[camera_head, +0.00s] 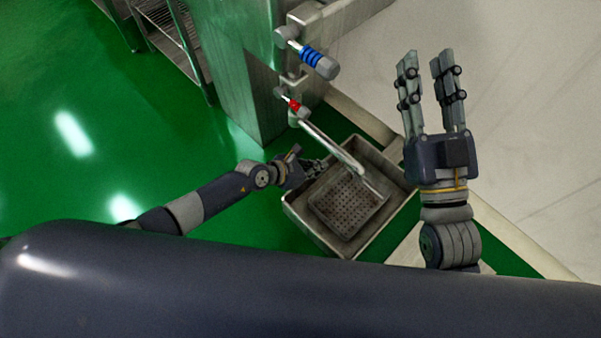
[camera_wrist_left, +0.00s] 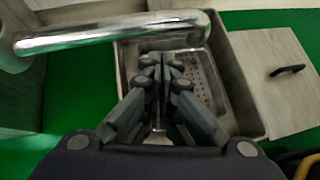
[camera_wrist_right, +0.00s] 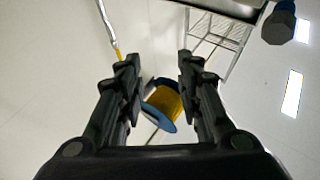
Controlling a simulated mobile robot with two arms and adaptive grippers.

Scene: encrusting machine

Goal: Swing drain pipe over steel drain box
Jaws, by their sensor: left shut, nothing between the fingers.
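The drain pipe (camera_head: 332,145) is a shiny steel tube that runs from a red-banded joint on the machine out over the steel drain box (camera_head: 290,207), its bent end above the perforated basket (camera_head: 372,212). In the left wrist view the pipe (camera_wrist_left: 110,33) crosses beyond the fingers, over the box (camera_wrist_left: 244,105). My left gripper (camera_head: 326,163) is shut and empty at the box's left side, close to the pipe; I cannot tell whether they touch. My right gripper (camera_head: 425,54) is open and empty, raised to the right of the box, fingers pointing away.
The steel machine body (camera_head: 236,70) stands behind the box, with a blue-banded valve handle (camera_head: 318,61) above the pipe joint. A metal rack (camera_head: 165,35) is at the upper left. Green floor (camera_head: 60,190) is clear to the left. A pale panel with a dark handle (camera_wrist_left: 287,70) lies beside the box.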

